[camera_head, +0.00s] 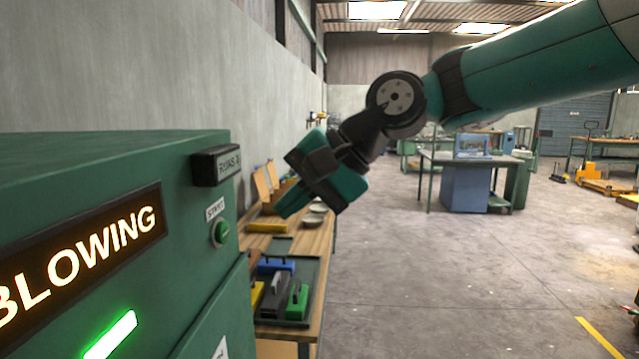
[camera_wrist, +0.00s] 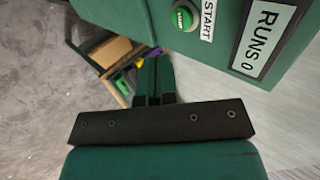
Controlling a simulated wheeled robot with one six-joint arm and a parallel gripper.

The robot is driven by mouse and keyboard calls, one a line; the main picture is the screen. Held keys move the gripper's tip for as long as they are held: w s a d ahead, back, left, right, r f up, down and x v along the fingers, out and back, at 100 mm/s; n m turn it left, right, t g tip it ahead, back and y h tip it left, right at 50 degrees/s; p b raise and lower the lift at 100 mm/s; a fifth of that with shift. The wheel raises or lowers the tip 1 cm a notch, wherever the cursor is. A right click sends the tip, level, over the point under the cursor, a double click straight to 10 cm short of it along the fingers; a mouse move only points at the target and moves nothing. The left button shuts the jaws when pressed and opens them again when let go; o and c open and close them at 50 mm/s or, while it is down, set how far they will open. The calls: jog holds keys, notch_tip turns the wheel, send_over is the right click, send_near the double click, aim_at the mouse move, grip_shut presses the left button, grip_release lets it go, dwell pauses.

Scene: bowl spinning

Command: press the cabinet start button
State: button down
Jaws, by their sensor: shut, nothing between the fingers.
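The green cabinet (camera_head: 190,290) stands at the left in the head view, with a round green start button (camera_head: 220,234) under a white START label (camera_head: 215,208). In the wrist view the start button (camera_wrist: 183,18) is at the top, beside its label (camera_wrist: 208,20). My gripper (camera_head: 284,211) is shut and empty, to the right of the button in the head view and apart from it. In the wrist view my shut fingers (camera_wrist: 153,62) point toward the cabinet side, below and left of the button. Nothing hides the button.
A runs counter (camera_head: 216,165) sits above the button; it reads RUNS 0 in the wrist view (camera_wrist: 263,38). A lit BLOWING sign (camera_head: 85,255) and a green light bar (camera_head: 110,335) are on the cabinet. A wooden bench (camera_head: 318,245) with tools stands beyond. Open floor lies right.

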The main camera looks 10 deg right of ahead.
jog(key=shift+v, duration=2.6)
